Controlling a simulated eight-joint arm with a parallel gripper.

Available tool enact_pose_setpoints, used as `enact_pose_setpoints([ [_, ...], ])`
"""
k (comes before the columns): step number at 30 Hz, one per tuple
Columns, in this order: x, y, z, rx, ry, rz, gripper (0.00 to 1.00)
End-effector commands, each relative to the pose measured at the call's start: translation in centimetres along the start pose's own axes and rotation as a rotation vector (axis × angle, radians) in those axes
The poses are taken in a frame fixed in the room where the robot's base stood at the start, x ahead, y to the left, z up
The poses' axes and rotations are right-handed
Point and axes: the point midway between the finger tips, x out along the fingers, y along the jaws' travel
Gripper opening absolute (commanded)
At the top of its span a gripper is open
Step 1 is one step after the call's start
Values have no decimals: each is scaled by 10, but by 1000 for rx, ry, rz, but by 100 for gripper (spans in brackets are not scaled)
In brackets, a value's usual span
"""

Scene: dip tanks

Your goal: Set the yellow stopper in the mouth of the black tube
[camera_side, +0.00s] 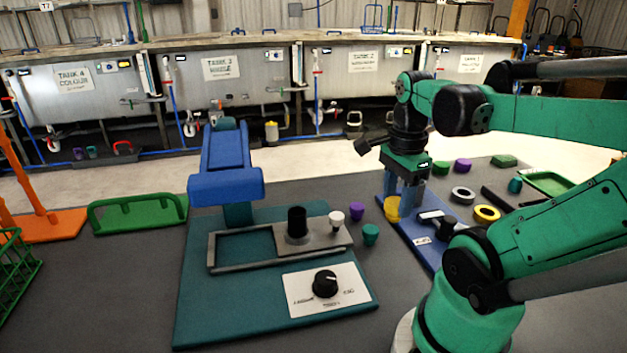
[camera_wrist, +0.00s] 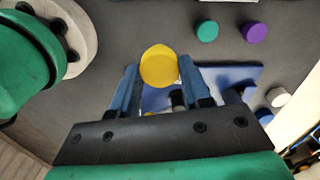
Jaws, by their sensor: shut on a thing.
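The yellow stopper (camera_side: 392,209) is between the fingertips of my gripper (camera_side: 402,203), over or at the left edge of a blue board. In the wrist view the yellow stopper (camera_wrist: 159,66) shows as a round top between the two blue fingers of my gripper (camera_wrist: 160,78), which is shut on it. I cannot tell whether it is clear of the surface below. The black tube (camera_side: 297,222) stands upright on a grey plate of the teal stand, left of my gripper and apart from it. The tube is not visible in the wrist view.
A white stopper (camera_side: 336,219) sits right of the tube; purple (camera_side: 356,211) and teal (camera_side: 370,234) stoppers lie between stand and board. The stand's blue overhanging head (camera_side: 226,186) rises behind the tube. Rings and other parts lie on and around the blue board (camera_side: 424,253).

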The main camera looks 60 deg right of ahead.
Motion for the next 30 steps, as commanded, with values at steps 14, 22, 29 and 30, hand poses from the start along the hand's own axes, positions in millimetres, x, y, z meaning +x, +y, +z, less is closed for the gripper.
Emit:
enact_pose_setpoints([
  [14, -79, -2, 0, -3, 0, 0, 0],
  [22, -79, -44, 24, -156, 0, 0, 0],
  [29, -55, -96, 76, -372, 0, 0, 0],
  [30, -50, -102, 85, -403, 0, 0, 0],
])
